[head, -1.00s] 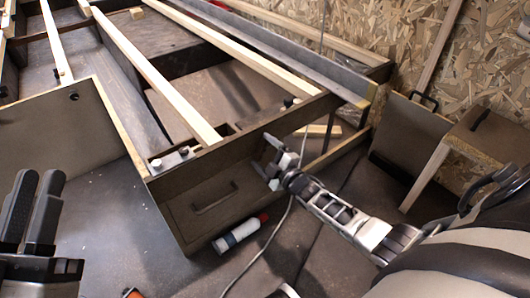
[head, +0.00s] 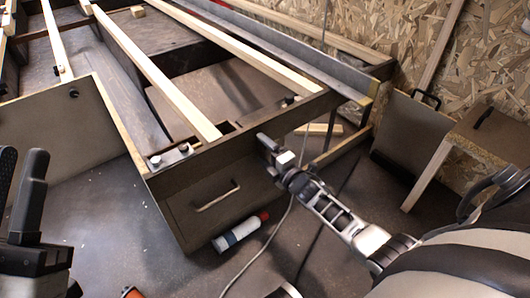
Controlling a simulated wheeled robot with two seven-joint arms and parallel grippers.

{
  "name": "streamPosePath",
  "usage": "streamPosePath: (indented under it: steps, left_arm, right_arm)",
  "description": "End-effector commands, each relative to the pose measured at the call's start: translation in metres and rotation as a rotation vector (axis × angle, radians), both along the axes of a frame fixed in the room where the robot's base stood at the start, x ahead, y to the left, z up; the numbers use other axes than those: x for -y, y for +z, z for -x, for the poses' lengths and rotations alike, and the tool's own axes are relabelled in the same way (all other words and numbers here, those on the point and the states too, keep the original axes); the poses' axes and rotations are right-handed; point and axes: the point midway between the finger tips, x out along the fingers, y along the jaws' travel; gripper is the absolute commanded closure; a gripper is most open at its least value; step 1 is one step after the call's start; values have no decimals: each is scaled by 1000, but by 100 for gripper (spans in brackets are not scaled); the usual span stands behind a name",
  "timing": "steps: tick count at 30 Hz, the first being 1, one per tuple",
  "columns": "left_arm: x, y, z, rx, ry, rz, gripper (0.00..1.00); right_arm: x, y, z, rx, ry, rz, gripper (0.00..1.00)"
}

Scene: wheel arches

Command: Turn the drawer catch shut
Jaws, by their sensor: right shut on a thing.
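The drawer (head: 200,215) is in the dark brown end panel of the wooden frame, with a bar handle (head: 218,195) on its front. Its front looks flush with the panel, as far as I can tell. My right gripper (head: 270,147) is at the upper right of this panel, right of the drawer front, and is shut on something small. This is probably the drawer catch, but the fingers hide it and its angle cannot be read. My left gripper (head: 18,185) is at the left edge, away from the drawer, fingers apart and empty.
A white bottle with a red cap (head: 238,231) lies on the floor under the drawer, with a pale cable (head: 262,252) beside it. An open brown panel (head: 60,137) stands at left. Light wooden slats (head: 165,85) span the frame. A small wooden bench (head: 470,140) stands at right.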

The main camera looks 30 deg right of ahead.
Motion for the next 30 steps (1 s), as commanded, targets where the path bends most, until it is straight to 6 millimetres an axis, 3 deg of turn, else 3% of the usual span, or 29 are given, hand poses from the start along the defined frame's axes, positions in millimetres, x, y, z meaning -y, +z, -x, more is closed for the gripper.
streamPosePath:
  steps: [9, 10, 12, 23, 30]
  left_arm:
    - [0, 2, 0, 6, -1, 0, 79]
    - [0, 2, 0, 5, -1, -1, 79]
    - [0, 1, 0, 5, -1, -1, 79]
    - [0, 4, -2, -22, -7, 6, 79]
    - [-1, -37, -6, -379, -29, 83, 79]
  right_arm:
    - [0, -2, 1, -3, 1, 8, 45]
    - [0, -2, 1, -3, 1, 8, 19]
    - [0, -2, 1, -3, 1, 7, 0]
    - [1, 1, 9, -3, 1, 4, 0]
    - [4, 3, 58, -7, 0, 4, 0]
